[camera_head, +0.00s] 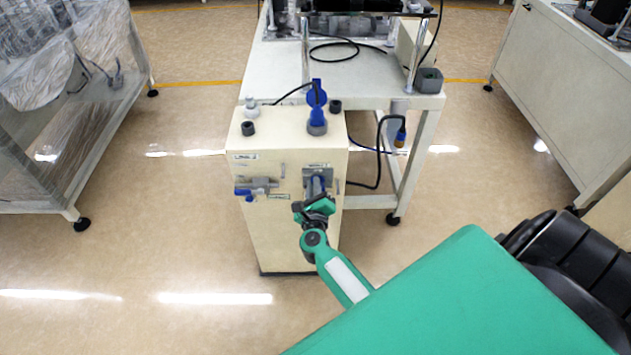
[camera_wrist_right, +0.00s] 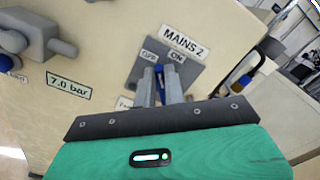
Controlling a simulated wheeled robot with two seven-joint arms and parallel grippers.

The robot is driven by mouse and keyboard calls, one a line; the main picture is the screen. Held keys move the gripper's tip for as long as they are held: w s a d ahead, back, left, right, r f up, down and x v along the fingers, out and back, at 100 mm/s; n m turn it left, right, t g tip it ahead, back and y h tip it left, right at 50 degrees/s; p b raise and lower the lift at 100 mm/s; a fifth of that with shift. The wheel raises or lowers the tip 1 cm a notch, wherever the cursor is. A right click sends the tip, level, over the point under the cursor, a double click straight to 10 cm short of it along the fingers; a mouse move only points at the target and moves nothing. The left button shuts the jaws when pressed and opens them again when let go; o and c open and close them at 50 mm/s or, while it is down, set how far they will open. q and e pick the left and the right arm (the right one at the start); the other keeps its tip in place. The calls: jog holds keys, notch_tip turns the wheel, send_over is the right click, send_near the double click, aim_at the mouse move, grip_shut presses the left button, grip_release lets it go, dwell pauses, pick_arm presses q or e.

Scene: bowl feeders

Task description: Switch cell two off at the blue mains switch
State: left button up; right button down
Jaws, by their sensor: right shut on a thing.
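The mains switch is a grey plate (camera_wrist_right: 190,75) labelled MAINS 2, with OFF marked at left and ON at right, on the front of a cream cabinet (camera_head: 285,225). It also shows in the head view (camera_head: 317,169). Its blue handle (camera_wrist_right: 158,68) sits between the fingers of my right gripper (camera_wrist_right: 161,80), which is shut on it. The fingers hide most of the handle, so I cannot tell exactly which mark it points to. In the head view my right gripper (camera_head: 318,188) reaches the cabinet front. My left gripper is out of view.
A grey valve (camera_head: 260,186) with a blue part juts from the cabinet left of the switch; a 7.0 bar label (camera_wrist_right: 68,86) is near it. A blue fitting (camera_head: 317,98) stands on top. A white table (camera_head: 275,75) adjoins behind. Floor left of the cabinet is clear.

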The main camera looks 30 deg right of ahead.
jog(key=n+p, duration=0.1)
jog(key=n, duration=0.1)
jog(key=n+p, duration=0.1)
jog(key=n, duration=0.2)
jog(key=f+n+p, duration=0.1)
jog(key=n, duration=0.1)
jog(key=shift+w+a+n+p, duration=0.2)
jog(key=shift+a+n+p, duration=0.2)
pick_arm(q)
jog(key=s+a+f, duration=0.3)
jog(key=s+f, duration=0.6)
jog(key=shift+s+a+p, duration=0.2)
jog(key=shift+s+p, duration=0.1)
jog(key=shift+p, duration=0.1)
pick_arm(e)
jog(key=shift+f+n, duration=0.35)
jog(key=shift+n, duration=0.85)
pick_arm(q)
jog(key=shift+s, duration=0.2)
pick_arm(e)
jog(key=shift+f, duration=0.1)
jog(key=c, duration=1.5)
grip_release()
